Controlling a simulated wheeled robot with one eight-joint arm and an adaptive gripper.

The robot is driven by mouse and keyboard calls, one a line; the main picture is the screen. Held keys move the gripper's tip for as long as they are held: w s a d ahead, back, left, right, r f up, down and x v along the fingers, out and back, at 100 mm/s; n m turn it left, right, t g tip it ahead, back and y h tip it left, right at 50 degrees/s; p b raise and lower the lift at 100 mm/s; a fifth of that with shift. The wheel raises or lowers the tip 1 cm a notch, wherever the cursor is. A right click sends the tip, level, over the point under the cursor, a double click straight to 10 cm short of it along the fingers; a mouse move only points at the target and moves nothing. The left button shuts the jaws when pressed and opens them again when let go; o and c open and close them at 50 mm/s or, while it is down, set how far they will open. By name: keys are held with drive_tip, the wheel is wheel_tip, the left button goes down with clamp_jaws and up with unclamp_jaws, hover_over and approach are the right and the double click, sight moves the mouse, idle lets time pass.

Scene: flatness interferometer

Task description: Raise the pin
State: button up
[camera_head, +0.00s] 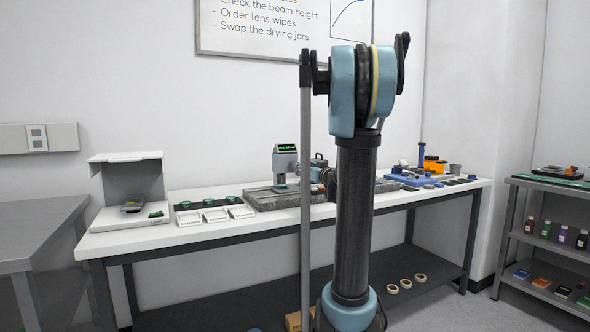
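A grey instrument (285,161) with a small green-lit display stands on the white bench, just left of my arm. A dark grey base plate (262,201) lies beneath it. I cannot make out the pin; it is either too small to tell or hidden. My upright arm link covers the middle of the bench. A blue and black part, seemingly the far end of my arm, shows beside the instrument's right side. My gripper's fingers cannot be made out there, nor whether they touch anything.
On the bench (143,240), an open grey booth (130,183) stands left, with small white trays (215,215) and a dark strip with green pieces (207,202) beside it. Blue fixtures (412,180) and an orange box (433,164) stand right. A shelf (548,222) is far right; a grey table (32,228) is left.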

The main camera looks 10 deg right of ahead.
sight(292, 165)
drive_tip(key=x, duration=1.1)
drive_tip(key=shift+w+f, duration=0.1)
drive_tip(key=c, duration=1.1)
